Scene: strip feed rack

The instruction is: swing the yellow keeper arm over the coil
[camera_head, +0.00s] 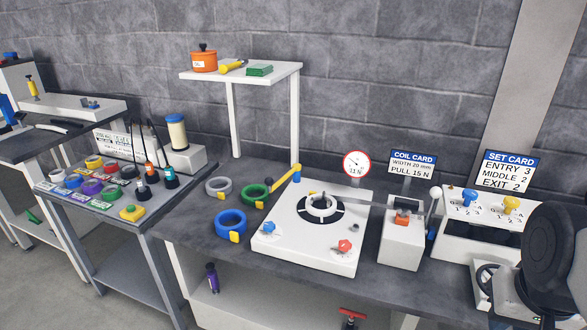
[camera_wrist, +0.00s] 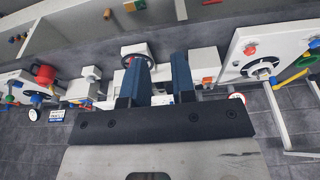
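The yellow keeper arm (camera_head: 285,180) is at the back left corner of the white feed plate (camera_head: 290,238). It points out to the left, away from the hub, over the bench near the green ring. The pale coil (camera_head: 321,203) sits around the hub at the plate's middle, with nothing yellow over it. In the wrist view, turned upside down, the plate is at the right, with the hub (camera_wrist: 262,72) and the yellow arm (camera_wrist: 291,80) on it. My gripper (camera_wrist: 160,75) is open and empty, well to one side of the plate. Its fingertips do not show in the head view.
A blue ring (camera_head: 230,222), a green ring (camera_head: 254,194) and a grey ring (camera_head: 218,187) lie left of the plate. A gauge (camera_head: 356,164) stands behind it. A red knob (camera_head: 345,245) is on its front right. A lever unit (camera_head: 402,240) stands to its right.

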